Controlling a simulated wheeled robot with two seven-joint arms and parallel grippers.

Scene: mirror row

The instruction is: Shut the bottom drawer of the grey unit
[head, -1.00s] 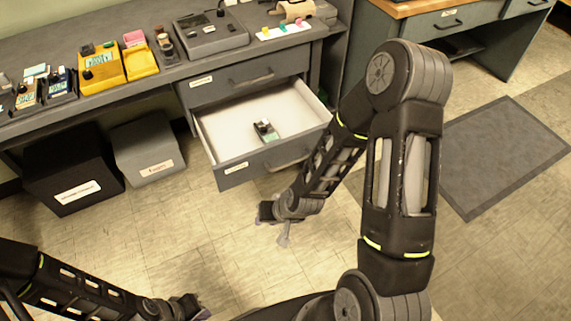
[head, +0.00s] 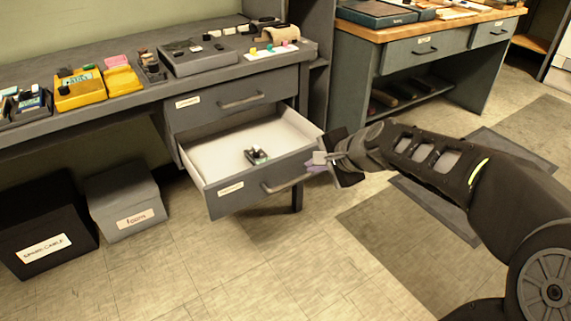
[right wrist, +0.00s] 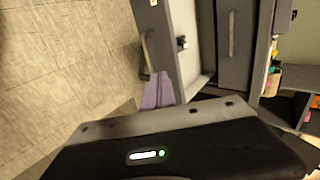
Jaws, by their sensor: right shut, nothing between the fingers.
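The bottom drawer (head: 235,194) of the grey unit (head: 181,121) stands pulled out in the head view, with a bar handle (head: 288,183) on its front. A small dark and white device (head: 257,155) lies inside it. My right gripper (head: 314,163) is shut and empty at the right end of the drawer front, close to the handle. In the right wrist view its purple fingertips (right wrist: 158,88) appear close to the drawer front (right wrist: 155,28); I cannot tell whether they touch. My left gripper is out of view.
The top drawer (head: 236,98) is shut. A grey box (head: 124,200) and a black box (head: 40,228) stand on the floor left of the open drawer. A wood-topped bench (head: 430,30) stands at the back right. The floor in front of the drawer is clear.

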